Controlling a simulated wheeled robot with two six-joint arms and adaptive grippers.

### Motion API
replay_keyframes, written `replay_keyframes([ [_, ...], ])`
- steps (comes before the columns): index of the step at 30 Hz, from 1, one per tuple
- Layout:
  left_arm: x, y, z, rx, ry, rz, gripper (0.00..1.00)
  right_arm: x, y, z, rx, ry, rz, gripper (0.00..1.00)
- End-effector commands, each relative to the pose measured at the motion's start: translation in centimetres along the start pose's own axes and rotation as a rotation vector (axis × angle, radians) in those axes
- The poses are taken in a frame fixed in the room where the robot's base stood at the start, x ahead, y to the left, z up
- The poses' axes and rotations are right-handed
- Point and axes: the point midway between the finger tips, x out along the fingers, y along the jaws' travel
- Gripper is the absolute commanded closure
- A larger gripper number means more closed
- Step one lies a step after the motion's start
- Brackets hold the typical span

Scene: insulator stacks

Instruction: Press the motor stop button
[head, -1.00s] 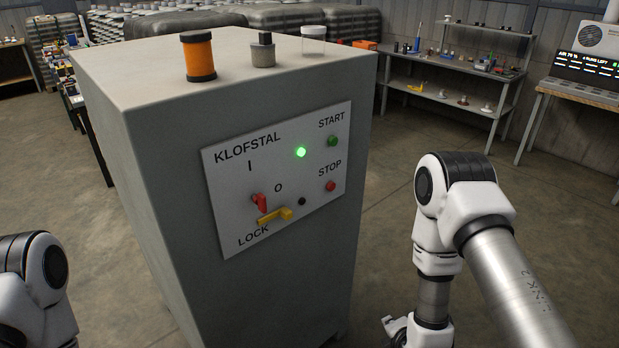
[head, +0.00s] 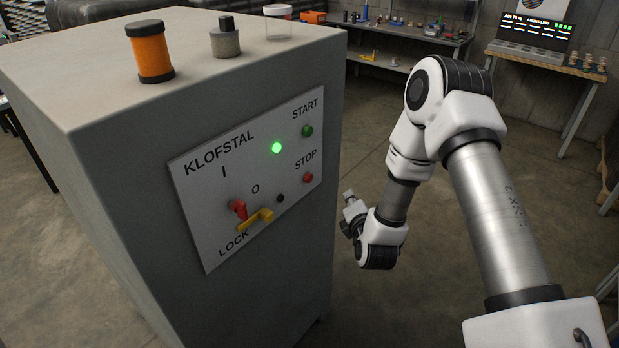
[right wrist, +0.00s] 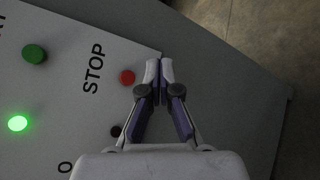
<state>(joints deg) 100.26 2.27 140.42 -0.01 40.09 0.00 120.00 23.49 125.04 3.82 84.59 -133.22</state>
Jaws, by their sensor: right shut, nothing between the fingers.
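The red stop button (head: 308,178) sits under the word STOP on the panel (head: 190,172) of a grey cabinet. It also shows in the right wrist view (right wrist: 127,77), just left of my fingertips. My right gripper (head: 350,205) is to the right of the cabinet's panel in the head view, apart from the button in the picture. In the right wrist view my right gripper (right wrist: 159,70) is shut, its fingertips together and empty. I cannot tell how far the tips are from the panel. My left gripper is not in view.
The green start button (head: 307,131), a lit green lamp (head: 276,148), a red switch (head: 238,208) and a yellow lock lever (head: 258,219) share the panel. An orange jar (head: 150,52) and two smaller containers stand on the cabinet.

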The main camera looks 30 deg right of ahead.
Motion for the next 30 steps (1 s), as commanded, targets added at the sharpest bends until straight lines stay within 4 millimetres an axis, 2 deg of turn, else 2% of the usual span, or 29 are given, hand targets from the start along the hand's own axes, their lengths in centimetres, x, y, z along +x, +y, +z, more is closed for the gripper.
replay_keyframes([
  [8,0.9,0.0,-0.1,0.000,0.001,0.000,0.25,1.1,0.5,-0.9,-0.003,0.002,0.003,1.00],
  [18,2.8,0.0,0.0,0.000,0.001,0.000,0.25,4.5,3.1,-3.4,-0.002,0.000,0.004,1.00],
  [24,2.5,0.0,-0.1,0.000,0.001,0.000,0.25,5.8,4.2,-4.3,-0.002,0.001,0.001,1.00],
  [30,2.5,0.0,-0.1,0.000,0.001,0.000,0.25,6.2,4.5,-4.6,0.000,0.002,-0.001,1.00],
])
